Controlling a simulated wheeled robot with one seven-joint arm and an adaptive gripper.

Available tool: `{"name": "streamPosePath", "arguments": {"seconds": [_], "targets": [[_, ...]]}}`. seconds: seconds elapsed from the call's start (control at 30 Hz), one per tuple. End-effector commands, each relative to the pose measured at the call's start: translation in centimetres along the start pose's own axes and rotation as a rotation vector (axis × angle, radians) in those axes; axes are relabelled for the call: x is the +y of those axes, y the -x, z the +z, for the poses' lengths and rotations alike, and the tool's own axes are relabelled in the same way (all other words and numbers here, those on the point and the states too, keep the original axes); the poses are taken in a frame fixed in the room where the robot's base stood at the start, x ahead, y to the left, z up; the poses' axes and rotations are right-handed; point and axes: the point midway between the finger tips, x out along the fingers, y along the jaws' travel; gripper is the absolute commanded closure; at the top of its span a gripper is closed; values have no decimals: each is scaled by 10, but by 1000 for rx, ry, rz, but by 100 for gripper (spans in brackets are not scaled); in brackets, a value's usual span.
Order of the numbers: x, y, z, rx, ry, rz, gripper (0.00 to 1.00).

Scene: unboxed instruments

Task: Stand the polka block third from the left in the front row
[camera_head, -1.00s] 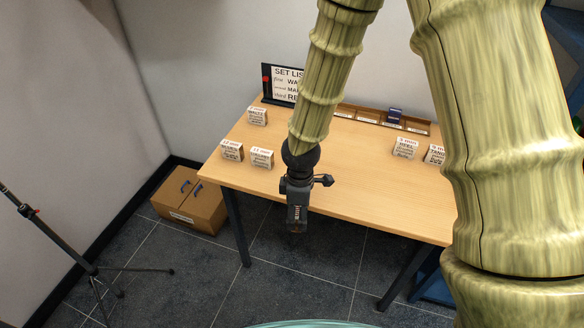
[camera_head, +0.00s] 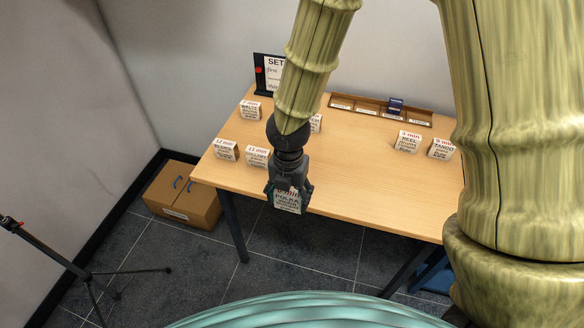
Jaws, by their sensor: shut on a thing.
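The polka block (camera_head: 288,203) is a small white block with a printed label, its "POLKA" face toward the camera. My gripper (camera_head: 289,188) points down and is shut on it at the table's front edge. The gripper covers the block's upper part; I cannot tell whether the block touches the table. To its left in the front row stand the "12 min" block (camera_head: 225,150) and the "11 min" block (camera_head: 257,157). The waltz block (camera_head: 250,109) stands behind them. Another block (camera_head: 316,123) is partly hidden behind my arm.
The reel block (camera_head: 407,141) and tango block (camera_head: 441,149) stand at the right of the table (camera_head: 355,180). A set-list sign (camera_head: 272,77) is partly hidden. The table's middle right is clear.

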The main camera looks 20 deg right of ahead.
Motion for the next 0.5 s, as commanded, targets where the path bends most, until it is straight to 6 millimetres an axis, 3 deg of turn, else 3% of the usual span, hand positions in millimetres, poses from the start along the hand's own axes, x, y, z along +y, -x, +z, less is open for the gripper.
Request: {"name": "streamPosePath", "arguments": {"seconds": [0.17,0.5], "targets": [[6,1,19,0,14,2,59],[21,-5,87,0,10,3,59]]}}
